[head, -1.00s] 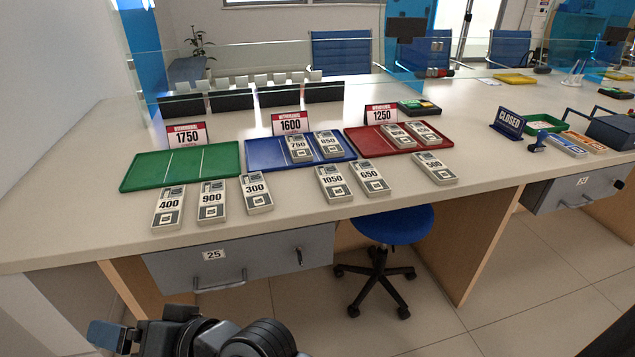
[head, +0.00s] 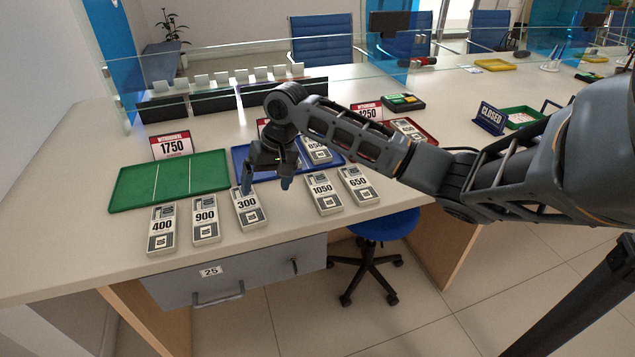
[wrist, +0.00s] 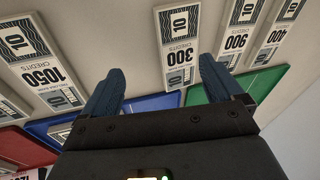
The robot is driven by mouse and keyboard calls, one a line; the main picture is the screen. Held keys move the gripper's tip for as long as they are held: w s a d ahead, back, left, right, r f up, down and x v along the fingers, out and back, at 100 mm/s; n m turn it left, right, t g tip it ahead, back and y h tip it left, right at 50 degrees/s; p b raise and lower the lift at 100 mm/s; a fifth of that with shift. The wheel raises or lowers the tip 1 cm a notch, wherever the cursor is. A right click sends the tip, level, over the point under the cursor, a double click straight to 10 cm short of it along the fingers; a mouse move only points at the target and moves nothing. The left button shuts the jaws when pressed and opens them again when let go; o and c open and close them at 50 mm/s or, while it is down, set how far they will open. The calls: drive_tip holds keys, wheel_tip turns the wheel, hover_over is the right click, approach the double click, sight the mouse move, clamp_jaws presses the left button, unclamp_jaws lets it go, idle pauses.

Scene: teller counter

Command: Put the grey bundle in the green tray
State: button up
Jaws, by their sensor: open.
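Several grey-white banded bundles lie in a row on the counter, and no single one stands out as the grey one. They include the 400 bundle (head: 162,230), the 900 bundle (head: 205,220) and the 300 bundle (head: 250,212). The green tray (head: 133,191) lies behind them at the left, empty, under the 1750 sign (head: 171,146). My gripper (head: 266,186) is open and empty, above the counter near the 300 bundle. In the wrist view, the 300 bundle (wrist: 178,45) shows between the open fingers (wrist: 162,68), apart from both.
The 1050 bundle (head: 323,193) and 650 bundle (head: 359,185) lie to the right. The blue tray (head: 240,157) with bundles is partly hidden by my arm, as is the red tray (head: 429,138). A glass screen (head: 230,62) runs along the back.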

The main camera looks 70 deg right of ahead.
sight(323, 190)
drive_tip(key=s+d+g, duration=0.1)
drive_tip(key=s+d, duration=0.2)
drive_tip(key=s+d+r+m+g, duration=0.1)
drive_tip(key=s+d, duration=0.2)
drive_tip(key=s+d+g+h, duration=0.1)
drive_tip(key=s+d, duration=0.2)
drive_tip(key=d, duration=0.1)
drive_tip(key=shift+d+r+m+p, duration=0.1)
drive_tip(key=shift+r+m+p, duration=0.2)
drive_tip(key=shift+p, duration=0.1)
drive_tip(key=shift+s+d+f, duration=0.1)
drive_tip(key=shift+s+f, duration=0.05)
drive_tip(key=shift+f, duration=0.15)
drive_tip(key=shift+s+f+p, duration=0.2)
drive_tip(key=shift+f+p, duration=0.05)
drive_tip(key=shift+f, duration=1.55)
drive_tip(key=shift+s+f+p, duration=0.15)
drive_tip(key=shift+f+p, duration=0.05)
drive_tip(key=shift+f, duration=1.55)
drive_tip(key=shift+c, duration=0.2)
drive_tip(key=c, duration=1.2)
drive_tip(key=shift+r, duration=0.1)
drive_tip(key=shift+c, duration=0.2)
